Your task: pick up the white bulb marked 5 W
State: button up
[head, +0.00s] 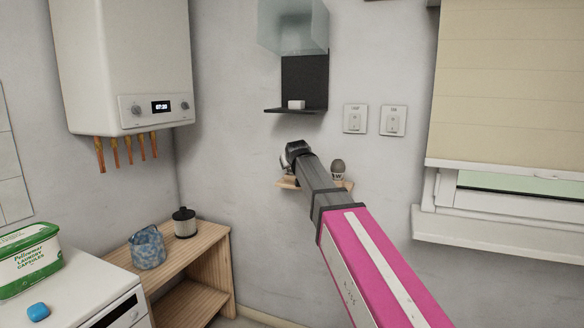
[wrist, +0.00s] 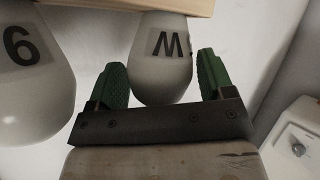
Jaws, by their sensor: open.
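My gripper (head: 293,152) is at the small wooden wall shelf (head: 346,186), seen in the head view. In the wrist view, which looks upside down, the green fingers of my gripper (wrist: 160,72) are open, one on each side of a white bulb (wrist: 160,78). A letter that looks like a W shows on this bulb; its number is not visible, so I cannot confirm 5 W. Whether the fingers touch it is unclear. A second white bulb (wrist: 30,85), with a digit that reads as 9 or an inverted 6, is beside it, outside the fingers.
In the head view a bulb (head: 338,168) stands on the shelf right of my arm. Above are a dark wall shelf (head: 297,110) and two switches (head: 374,119). A boiler (head: 125,60) hangs left. A low wooden bench (head: 205,250) holds a blue basket and a jar.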

jog(key=shift+w+f, duration=0.1)
jog(key=shift+w, duration=0.2)
jog(key=c, duration=0.6)
jog(key=shift+c, duration=0.3)
